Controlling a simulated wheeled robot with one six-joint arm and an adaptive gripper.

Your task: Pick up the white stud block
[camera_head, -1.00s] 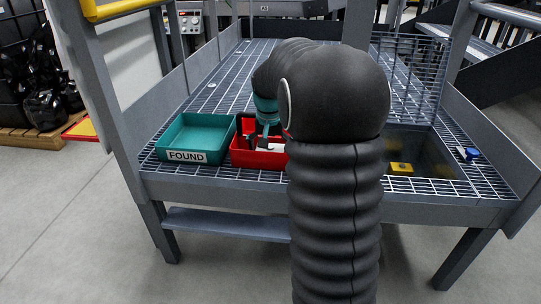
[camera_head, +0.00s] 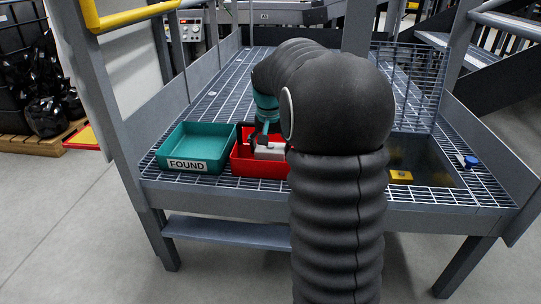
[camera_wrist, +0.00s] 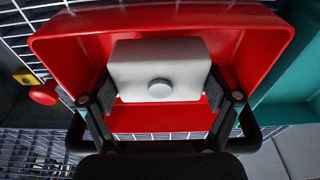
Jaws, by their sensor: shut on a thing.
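The white stud block (camera_wrist: 160,64) is a pale box with a round stud on its face. In the wrist view it sits between the two fingers of my gripper (camera_wrist: 160,92), which is shut on it from both sides. The red bin (camera_wrist: 262,40) lies behind and around the block in that view. In the head view the block (camera_head: 270,152) shows at the red bin (camera_head: 240,163), below my gripper (camera_head: 264,137), partly hidden by my arm. I cannot tell whether it touches the bin floor.
A teal bin labelled FOUND (camera_head: 210,145) stands left of the red bin on the grating. To the right are a dark recessed panel with a yellow piece (camera_head: 401,176) and a blue-capped item (camera_head: 470,161). A red knob (camera_wrist: 43,94) shows in the wrist view.

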